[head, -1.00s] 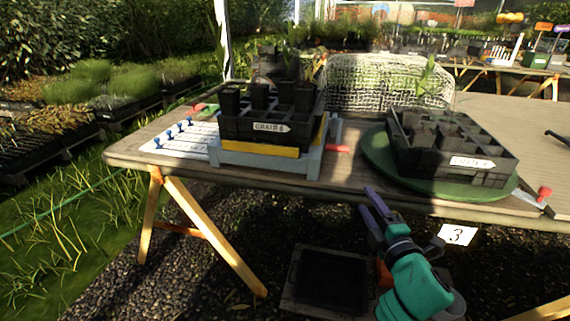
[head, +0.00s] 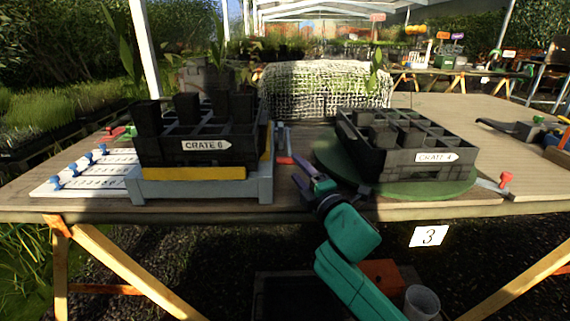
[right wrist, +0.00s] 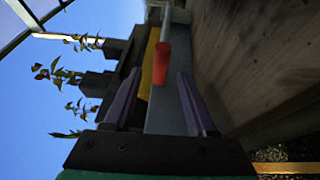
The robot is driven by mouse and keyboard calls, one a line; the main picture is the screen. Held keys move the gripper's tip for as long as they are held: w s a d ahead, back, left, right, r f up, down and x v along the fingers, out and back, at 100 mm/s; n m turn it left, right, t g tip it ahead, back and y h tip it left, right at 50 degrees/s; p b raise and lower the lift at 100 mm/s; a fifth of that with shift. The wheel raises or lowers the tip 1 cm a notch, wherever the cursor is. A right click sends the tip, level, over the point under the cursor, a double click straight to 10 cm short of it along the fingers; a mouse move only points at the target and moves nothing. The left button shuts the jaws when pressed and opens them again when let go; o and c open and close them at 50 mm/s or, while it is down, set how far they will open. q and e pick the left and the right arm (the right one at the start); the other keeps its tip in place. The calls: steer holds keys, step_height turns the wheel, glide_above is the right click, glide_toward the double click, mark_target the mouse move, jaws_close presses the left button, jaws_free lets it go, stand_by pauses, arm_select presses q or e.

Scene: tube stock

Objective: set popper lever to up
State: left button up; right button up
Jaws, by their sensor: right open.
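The popper is a grey frame (head: 215,190) with a yellow bar, under a black crate marked CRATE 6 (head: 195,163). Its lever ends in a red grip (head: 284,160), low at the frame's right side; it looks about level rather than raised. In the right wrist view the red grip (right wrist: 162,65) shows between the fingers. My right gripper (head: 304,178) is open, with its purple fingertips close to the grip at the table's front. Whether they touch it I cannot tell. My left gripper is not in view.
A green turntable (head: 440,192) carries a second black crate marked CRATE 4 (head: 412,158). Another red handle (head: 505,179) is at its right. A white board with blue pegs (head: 55,183) lies at the left. Bare tabletop (head: 530,185) is at the right.

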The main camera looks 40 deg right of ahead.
glide_toward(288, 142)
steer(key=w+a, duration=0.2)
steer(key=w, duration=0.2)
steer(key=shift+w+a, duration=0.15)
steer(key=shift+a, duration=0.25)
jaws_close()
stand_by(0.8)
